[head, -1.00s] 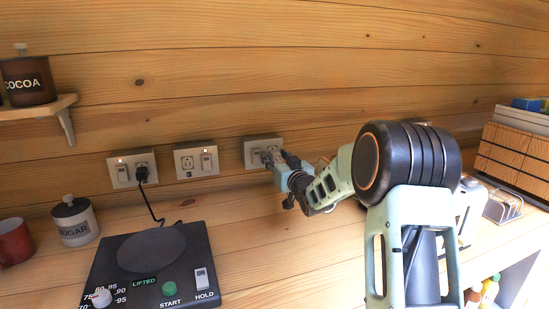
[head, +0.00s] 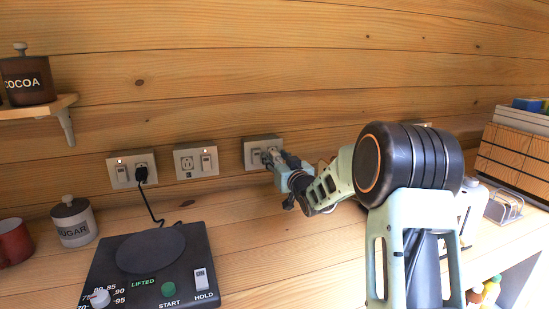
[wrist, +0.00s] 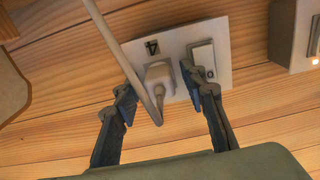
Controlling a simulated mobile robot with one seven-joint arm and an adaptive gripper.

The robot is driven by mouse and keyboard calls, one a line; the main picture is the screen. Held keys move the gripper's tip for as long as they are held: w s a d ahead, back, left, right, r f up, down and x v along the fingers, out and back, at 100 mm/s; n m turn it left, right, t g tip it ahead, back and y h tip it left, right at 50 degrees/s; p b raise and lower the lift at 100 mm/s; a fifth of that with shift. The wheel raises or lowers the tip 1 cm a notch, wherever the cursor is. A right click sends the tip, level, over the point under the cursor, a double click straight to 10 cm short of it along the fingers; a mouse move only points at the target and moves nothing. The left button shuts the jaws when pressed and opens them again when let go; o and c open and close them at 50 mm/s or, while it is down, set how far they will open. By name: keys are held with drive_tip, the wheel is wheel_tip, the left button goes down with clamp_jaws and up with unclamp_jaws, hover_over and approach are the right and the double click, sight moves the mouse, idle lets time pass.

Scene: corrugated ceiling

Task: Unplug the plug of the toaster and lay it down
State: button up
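A pale plug (wrist: 160,80) sits in the socket of a wall plate marked 4 in the wrist view (wrist: 219,40). Its pale cord (wrist: 112,45) crosses in front of it. My gripper (wrist: 157,88) is open, with one finger on each side of the plug and small gaps showing. In the head view my gripper (head: 275,160) is at the third wall plate (head: 251,147), and it hides the plug there. A pale appliance (head: 470,208), perhaps the toaster, is mostly hidden behind my arm.
A black plug (head: 142,175) sits in the left wall plate, its cord running to a black hot plate (head: 112,262). The middle plate (head: 190,160) has an empty socket. A sugar jar (head: 74,228) and red mug (head: 14,243) stand left. Bare counter (head: 280,245) lies below my gripper.

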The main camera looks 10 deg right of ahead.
sight(277, 159)
clamp_jaws()
drive_tip(key=shift+f, duration=0.1)
drive_tip(key=shift+s+d+b, duration=0.2)
drive_tip(key=shift+s+b, duration=0.1)
drive_tip(key=shift+s, duration=0.7)
drive_tip(key=shift+s+d+b, duration=0.2)
drive_tip(key=shift+s+b, duration=0.1)
drive_tip(key=shift+s, duration=0.65)
drive_tip(key=shift+s+d+b, duration=0.2)
drive_tip(key=shift+s+b, duration=0.1)
drive_tip(key=shift+s, duration=0.7)
drive_tip(key=s+d, duration=0.2)
drive_tip(key=s, duration=0.5)
drive_tip(key=s+d, duration=0.3)
drive_tip(key=s, duration=0.5)
drive_tip(key=shift+b, duration=0.4)
